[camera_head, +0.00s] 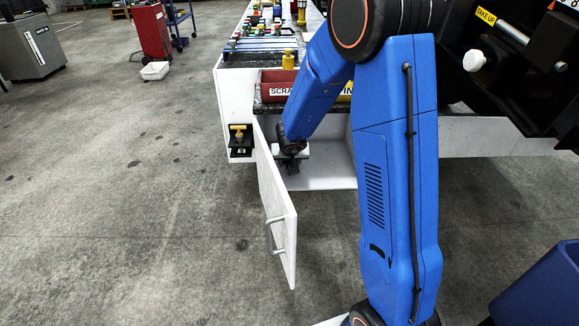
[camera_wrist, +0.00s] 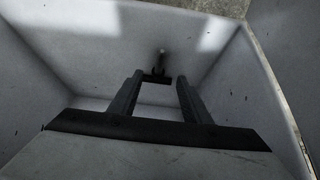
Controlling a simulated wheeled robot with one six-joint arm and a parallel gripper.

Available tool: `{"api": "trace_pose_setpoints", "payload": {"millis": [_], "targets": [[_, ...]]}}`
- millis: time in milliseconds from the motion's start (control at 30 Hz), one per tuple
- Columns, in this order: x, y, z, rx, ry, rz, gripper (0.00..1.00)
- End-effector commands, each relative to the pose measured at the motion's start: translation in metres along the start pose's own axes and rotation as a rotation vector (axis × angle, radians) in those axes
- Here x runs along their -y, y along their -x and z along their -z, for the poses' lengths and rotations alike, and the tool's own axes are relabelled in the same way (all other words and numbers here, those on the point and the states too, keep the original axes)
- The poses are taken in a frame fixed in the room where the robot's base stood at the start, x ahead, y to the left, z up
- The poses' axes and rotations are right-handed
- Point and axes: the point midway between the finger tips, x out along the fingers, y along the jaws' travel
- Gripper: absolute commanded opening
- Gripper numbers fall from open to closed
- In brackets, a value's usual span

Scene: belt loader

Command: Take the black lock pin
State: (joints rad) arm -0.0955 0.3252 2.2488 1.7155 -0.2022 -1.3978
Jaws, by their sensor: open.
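A small dark pin-like thing (camera_wrist: 161,62), likely the black lock pin, shows against the pale inside of the white compartment in the wrist view. It has a lighter tip and a wider dark foot. My gripper (camera_wrist: 158,79) is open, with its two dark fingers apart and the gap between them empty. The pin is just beyond the fingertips, near the middle of the gap; I cannot tell whether they touch. In the head view my gripper (camera_head: 289,168) is low inside the open compartment (camera_head: 335,170), and the pin cannot be made out there.
The white door (camera_head: 277,215) with a metal handle hangs open left of my arm. A black bracket with a yellow knob (camera_head: 240,138) sits on the cabinet side. A red scrap bin (camera_head: 278,79) stands above the compartment.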

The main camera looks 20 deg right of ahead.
Motion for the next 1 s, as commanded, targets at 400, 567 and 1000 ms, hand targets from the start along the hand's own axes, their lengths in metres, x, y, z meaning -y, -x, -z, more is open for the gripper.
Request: {"api": "trace_pose_setpoints", "payload": {"millis": [400, 567, 1000], "targets": [[-0.002, -0.021, -0.001, 0.001, 0.001, 0.0, 0.44], [-0.003, -0.037, -0.001, 0.001, 0.001, 0.0, 0.44], [-0.003, -0.057, -0.001, 0.0, 0.001, 0.001, 0.44]]}}
